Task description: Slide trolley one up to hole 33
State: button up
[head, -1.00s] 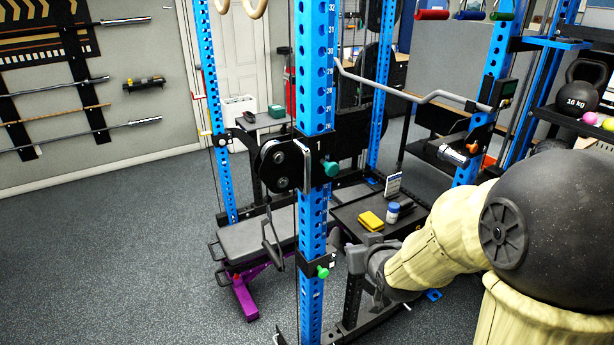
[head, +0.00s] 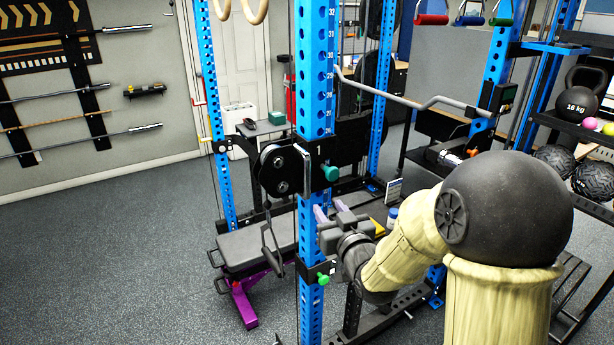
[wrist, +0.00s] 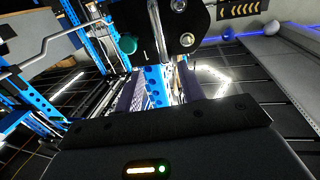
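Trolley one (head: 283,170) is a black carriage marked "1" on the blue numbered upright (head: 315,70), just below number 26. It has a chrome handle (wrist: 157,30) and a teal knob (head: 331,173) on its right. Number 32 is the highest I can read; hole 33 is not in view. My gripper (head: 331,208) is below the trolley, right of the upright, its purple-grey fingers pointing up. In the wrist view the fingers (wrist: 156,92) stand apart, with the upright visible between them, and the trolley and knob above. The gripper looks empty and apart from the handle.
A lower black carriage with a green knob (head: 323,278) sits on the same upright. A bench (head: 250,248) with a purple frame stands behind left. A grey bent bar (head: 400,97) crosses the rack at right. Open floor (head: 110,260) lies to the left.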

aim_at(308, 178)
jog(key=p+x, duration=0.6)
jog(key=x, duration=0.9)
jog(key=shift+w+a, duration=0.1)
jog(key=shift+w, duration=0.05)
jog(key=shift+w+a+p, duration=0.2)
jog(key=shift+w+p, duration=0.2)
jog(key=shift+w, duration=0.2)
grip_shut()
